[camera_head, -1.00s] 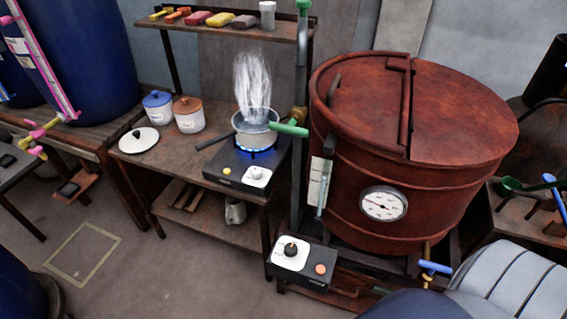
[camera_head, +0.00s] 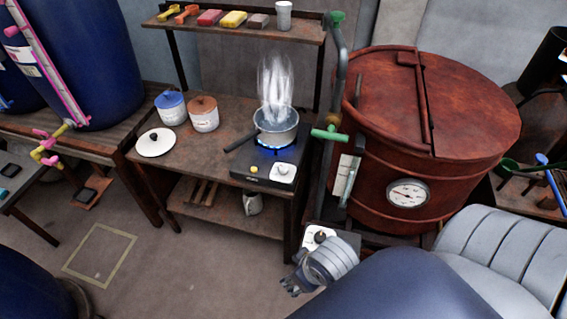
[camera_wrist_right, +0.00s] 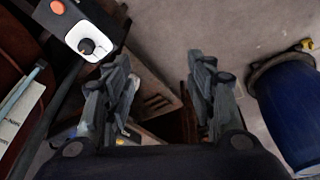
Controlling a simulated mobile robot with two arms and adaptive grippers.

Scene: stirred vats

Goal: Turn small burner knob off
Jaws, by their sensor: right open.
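The small burner (camera_head: 262,172) stands on the wooden table with a blue flame lit under a steaming pot (camera_head: 275,126). Its knob (camera_head: 283,171) sits on a white plate on the burner's front, beside a yellow button (camera_head: 254,169). My right gripper (camera_head: 290,286) is in front of the table, low and apart from the burner. In the right wrist view its two fingers (camera_wrist_right: 160,95) are spread, with nothing between them. The burner's knob cannot be made out clearly there. My left gripper is not in view.
A floor control box with a black knob (camera_head: 319,236) is beside my right arm; it also shows in the right wrist view (camera_wrist_right: 86,45). The red vat (camera_head: 440,140) stands right of the burner. A green-handled valve (camera_head: 330,134) is beside the pot. Floor left of the gripper is clear.

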